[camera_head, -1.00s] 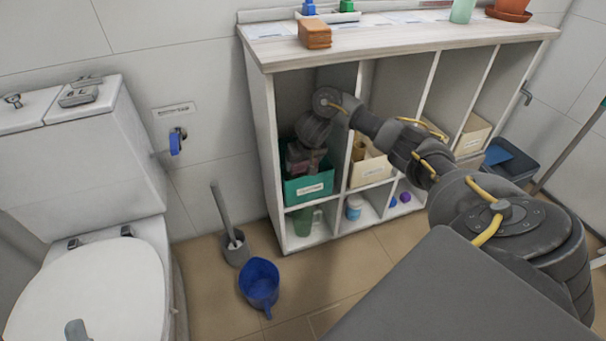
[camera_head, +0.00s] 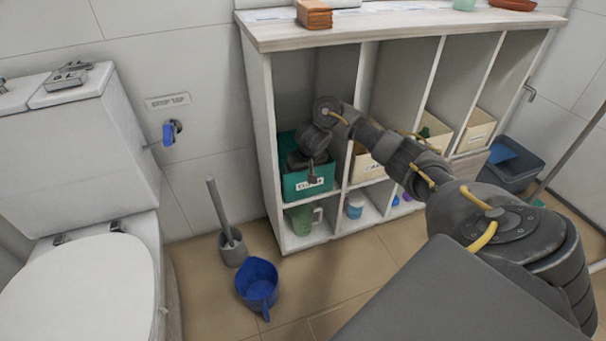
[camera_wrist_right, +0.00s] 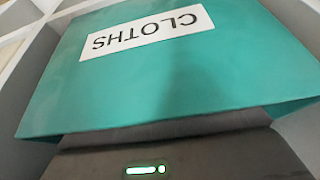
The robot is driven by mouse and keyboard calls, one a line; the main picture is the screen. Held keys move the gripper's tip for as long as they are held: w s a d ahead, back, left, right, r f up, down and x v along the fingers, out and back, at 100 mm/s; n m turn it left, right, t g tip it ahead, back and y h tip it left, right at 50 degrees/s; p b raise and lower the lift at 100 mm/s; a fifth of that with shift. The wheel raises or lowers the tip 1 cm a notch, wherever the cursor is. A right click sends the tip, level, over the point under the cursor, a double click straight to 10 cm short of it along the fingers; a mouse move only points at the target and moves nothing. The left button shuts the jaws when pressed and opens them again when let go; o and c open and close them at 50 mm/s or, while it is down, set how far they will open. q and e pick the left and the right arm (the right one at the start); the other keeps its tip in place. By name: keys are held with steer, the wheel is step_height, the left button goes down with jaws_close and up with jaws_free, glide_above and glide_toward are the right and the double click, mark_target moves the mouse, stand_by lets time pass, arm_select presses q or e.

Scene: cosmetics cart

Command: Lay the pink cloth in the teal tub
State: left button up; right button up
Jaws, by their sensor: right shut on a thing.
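The teal tub (camera_head: 294,186), with a white label on its front, stands in the left upper compartment of the shelf unit. In the right wrist view its front face (camera_wrist_right: 215,75) fills most of the picture, with the label "CLOTHS" upside down. My right gripper (camera_head: 309,172) reaches down into the tub from above, at the front wall. Its fingertips are hidden behind the wall. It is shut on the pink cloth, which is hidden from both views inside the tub. My left gripper is out of view.
Shelf dividers (camera_head: 352,120) stand close on both sides of the tub. Cream bins (camera_head: 368,166) fill compartments to the right. A green mug (camera_head: 301,220) and a blue-white jar (camera_head: 354,207) stand below. A blue jug (camera_head: 257,283) and a toilet brush (camera_head: 232,247) stand on the floor.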

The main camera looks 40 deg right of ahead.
steer(key=shift+f, duration=0.2)
steer(key=shift+f, duration=0.3)
steer(key=o, duration=0.9)
